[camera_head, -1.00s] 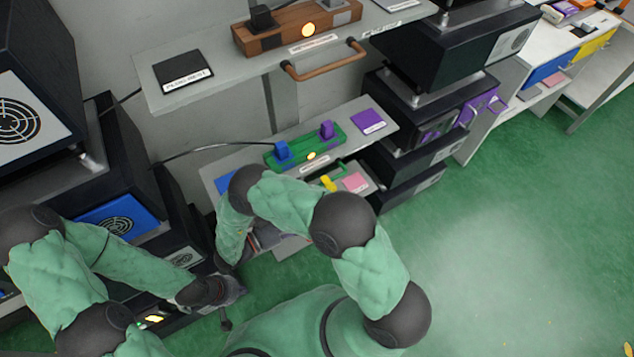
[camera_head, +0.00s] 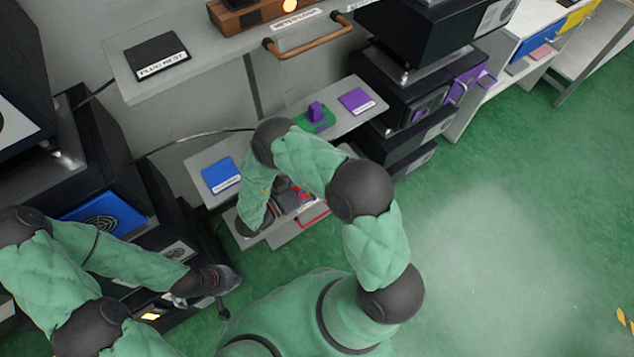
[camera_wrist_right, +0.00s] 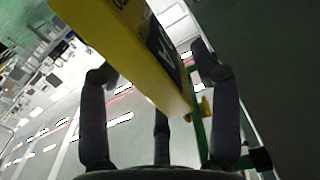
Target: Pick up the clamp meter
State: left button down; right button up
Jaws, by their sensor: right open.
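In the right wrist view a yellow block-like body with a dark labelled face (camera_wrist_right: 150,55), which looks like the clamp meter, slants between the fingers of my right gripper (camera_wrist_right: 150,68). The fingers stand apart on either side of it, with a gap visible at the left finger. Its upper end is cut off by the frame. In the head view my right forearm covers the spot, so I cannot make out the meter there. My left gripper (camera_head: 207,284) hangs at the lower left, away from the shelf; its jaws are too unclear to read.
A grey shelf holds a blue pad (camera_head: 221,174), a purple pad (camera_head: 356,101) and a green fixture with a purple lever (camera_head: 317,114). An upper shelf has a copper-coloured handle (camera_head: 310,47). Dark cabinets stand on both sides.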

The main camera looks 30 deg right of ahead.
jog(key=shift+d, duration=0.55)
grip_shut()
jog(key=shift+r, duration=0.1)
